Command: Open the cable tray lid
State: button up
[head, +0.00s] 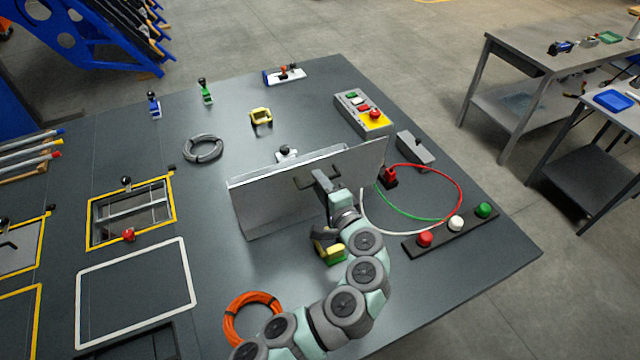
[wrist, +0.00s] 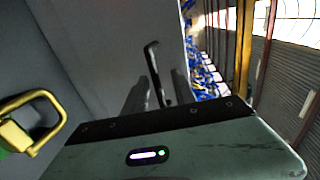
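The cable tray lid (head: 270,200) is a long grey metal panel in the middle of the worktop. It stands steeply raised, with its broad face toward my arm. A dark bar handle sits on this face and shows in the wrist view (wrist: 153,62). My gripper (head: 319,178) is at the handle. In the wrist view my gripper (wrist: 160,92) has its two fingers apart, one on each side of the handle, with gaps visible. The lid's face (wrist: 100,45) fills the upper left there. The tray's inside is mostly hidden behind the lid.
A yellow-handled part (head: 331,250) is close below my wrist. An orange cable coil (head: 252,318) lies near my arm. Red, white and green buttons (head: 455,224) and loose cables (head: 440,217) are at right. A control box (head: 363,111) stands behind.

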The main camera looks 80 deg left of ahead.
jog(key=v, duration=1)
jog(key=shift+d, duration=0.3)
jog(key=shift+r, duration=0.1)
jog(key=shift+w, duration=0.1)
jog(key=shift+c, duration=0.7)
jog(key=shift+w+d+m+p, duration=0.2)
jog(key=shift+m+p, duration=0.15)
jog(key=shift+m, duration=0.15)
jog(key=shift+c, duration=0.7)
jog(key=d+f+m+p, duration=0.1)
jog(key=m, duration=0.1)
jog(key=w+d+m+p, duration=0.1)
jog(key=m+p, duration=0.1)
jog(key=d+f+m+p, duration=0.1)
jog(key=m+p, duration=0.1)
jog(key=m, duration=0.1)
jog(key=shift+w+d+f+g, duration=0.2)
jog(key=shift+f+g, duration=0.1)
jog(key=shift+f, duration=0.1)
grip_shut()
jog(key=d+f+m+y+p, duration=0.2)
jog(key=d+m+p, duration=0.2)
jog(key=m, duration=0.6)
jog(key=s+a, duration=0.2)
jog(key=a, duration=1.1)
jog(key=shift+s+a+r, duration=0.3)
jog(key=shift+a+r, duration=0.1)
